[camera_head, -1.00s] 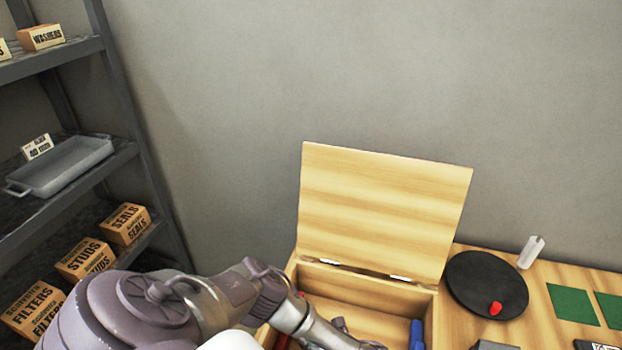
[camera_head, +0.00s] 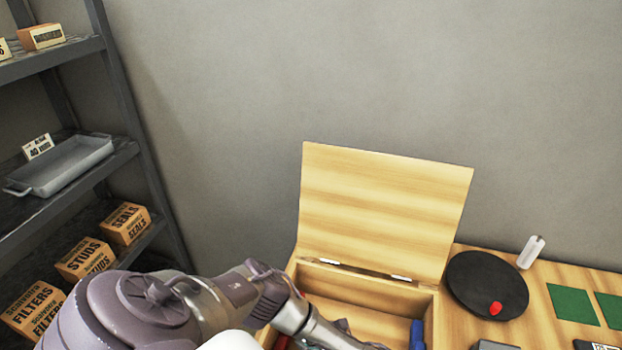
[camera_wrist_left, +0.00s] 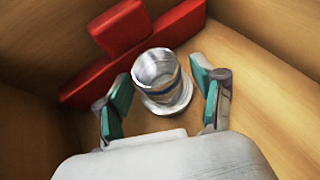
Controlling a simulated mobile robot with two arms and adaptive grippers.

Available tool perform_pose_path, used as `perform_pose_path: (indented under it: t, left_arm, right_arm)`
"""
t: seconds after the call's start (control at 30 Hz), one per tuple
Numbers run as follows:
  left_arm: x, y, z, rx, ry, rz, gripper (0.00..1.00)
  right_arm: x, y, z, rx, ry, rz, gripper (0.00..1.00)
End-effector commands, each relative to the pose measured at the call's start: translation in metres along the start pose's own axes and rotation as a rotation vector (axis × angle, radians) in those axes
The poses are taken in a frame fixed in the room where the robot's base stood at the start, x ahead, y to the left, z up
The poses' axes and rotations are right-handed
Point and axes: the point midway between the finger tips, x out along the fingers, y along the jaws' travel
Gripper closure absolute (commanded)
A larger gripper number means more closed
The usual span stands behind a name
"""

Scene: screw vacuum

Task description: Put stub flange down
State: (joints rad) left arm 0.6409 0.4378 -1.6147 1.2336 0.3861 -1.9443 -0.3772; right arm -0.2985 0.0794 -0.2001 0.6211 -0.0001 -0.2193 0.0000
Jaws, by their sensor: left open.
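In the left wrist view, the stub flange (camera_wrist_left: 158,75) is a silvery metal tube with a wider round rim at its base and a thin blue band. It is on the wooden floor of the box, beside a red object. My left gripper (camera_wrist_left: 161,100) is open, with its teal-padded fingers on either side of the flange and a gap visible at each side. In the head view my left arm reaches into the open wooden box (camera_head: 434,315); the flange cannot be made out there. My right gripper is not in view.
The red object (camera_wrist_left: 125,28) lies along the box wall. A blue item (camera_head: 416,334) is at the box's right side. The raised lid (camera_head: 385,210) stands behind. Right of the box are a black round plate (camera_head: 480,275) and green squares (camera_head: 572,303). Shelves (camera_head: 140,170) stand at left.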

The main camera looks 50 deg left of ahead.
Motion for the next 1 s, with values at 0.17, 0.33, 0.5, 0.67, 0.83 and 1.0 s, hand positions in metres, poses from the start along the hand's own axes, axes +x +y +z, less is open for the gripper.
perform_pose_path:
  t: [0.17,0.33,0.5,0.67,0.83,1.0]
  left_arm:
    - [-0.042,-0.001,0.005,0.001,0.004,-0.003,0.32]
    - [-0.078,-0.001,0.005,0.002,0.002,-0.004,0.32]
    - [-0.101,0.0,0.002,0.001,0.001,-0.002,0.32]
    - [-0.11,0.0,0.001,0.0,0.0,0.0,0.32]
    - [-0.11,0.0,0.0,0.0,0.0,0.0,0.32]
    - [-0.11,0.0,0.0,0.0,0.0,0.0,0.32]
  right_arm:
    - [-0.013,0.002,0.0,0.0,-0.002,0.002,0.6]
    - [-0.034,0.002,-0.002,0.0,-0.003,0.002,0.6]
    - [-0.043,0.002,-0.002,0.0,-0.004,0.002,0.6]
    - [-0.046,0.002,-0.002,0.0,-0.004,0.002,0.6]
    - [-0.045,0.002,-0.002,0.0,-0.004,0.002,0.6]
    - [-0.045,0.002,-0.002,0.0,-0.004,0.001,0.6]
